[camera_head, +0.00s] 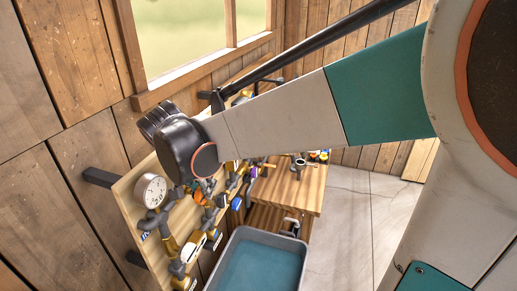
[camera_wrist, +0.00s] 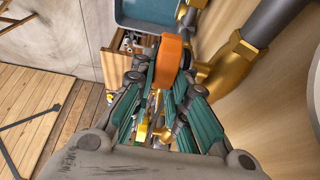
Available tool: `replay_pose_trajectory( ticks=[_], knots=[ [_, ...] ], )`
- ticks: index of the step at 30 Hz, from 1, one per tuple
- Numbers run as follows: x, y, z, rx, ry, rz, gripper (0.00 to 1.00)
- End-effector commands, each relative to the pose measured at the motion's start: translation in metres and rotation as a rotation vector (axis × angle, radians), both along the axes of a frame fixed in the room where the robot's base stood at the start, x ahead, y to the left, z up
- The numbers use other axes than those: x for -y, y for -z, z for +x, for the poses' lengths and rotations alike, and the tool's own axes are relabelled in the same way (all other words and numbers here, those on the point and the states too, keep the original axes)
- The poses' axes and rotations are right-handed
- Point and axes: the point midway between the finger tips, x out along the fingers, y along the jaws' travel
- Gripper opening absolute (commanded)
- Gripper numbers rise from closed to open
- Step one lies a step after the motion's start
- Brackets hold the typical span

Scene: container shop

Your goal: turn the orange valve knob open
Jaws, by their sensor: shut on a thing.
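The orange valve knob (camera_wrist: 168,62) shows at the upper middle of the wrist view, beside the brass pipe fittings (camera_wrist: 236,62) of the board. My gripper (camera_wrist: 165,78) is shut on the knob, with a green-and-grey finger on each side of it. In the head view a small orange patch (camera_head: 198,196), likely the knob, shows on the pipe board (camera_head: 124,200) below my wrist. My arm hides much of the board there, and the fingertips cannot be made out in that view. How far the knob is turned cannot be told.
A round gauge (camera_head: 150,190) sits on the board near the knob. A grey tub with teal inside (camera_head: 258,262) stands below the board. A wooden bench (camera_head: 290,188) holds small items behind it. Open floor (camera_head: 345,225) lies to the right.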

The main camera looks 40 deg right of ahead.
Motion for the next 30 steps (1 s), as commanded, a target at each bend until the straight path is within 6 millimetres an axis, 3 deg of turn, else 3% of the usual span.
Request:
replay_pose_trajectory(
  ticks=[2, 3, 5, 19, 30],
  knots=[
    [0.0, -0.001, -0.001, 0.001, -0.001, 0.0, 0.0],
    [0.0, -0.001, -0.001, 0.001, 0.0, 0.001, 0.24],
    [0.0, -0.001, -0.001, 0.0, -0.001, 0.0, 0.35],
    [-0.003, -0.01, -0.004, -0.001, -0.001, 0.001, 0.35],
    [-0.025, -0.074, -0.02, -0.001, -0.003, 0.001, 0.35]
  ],
)
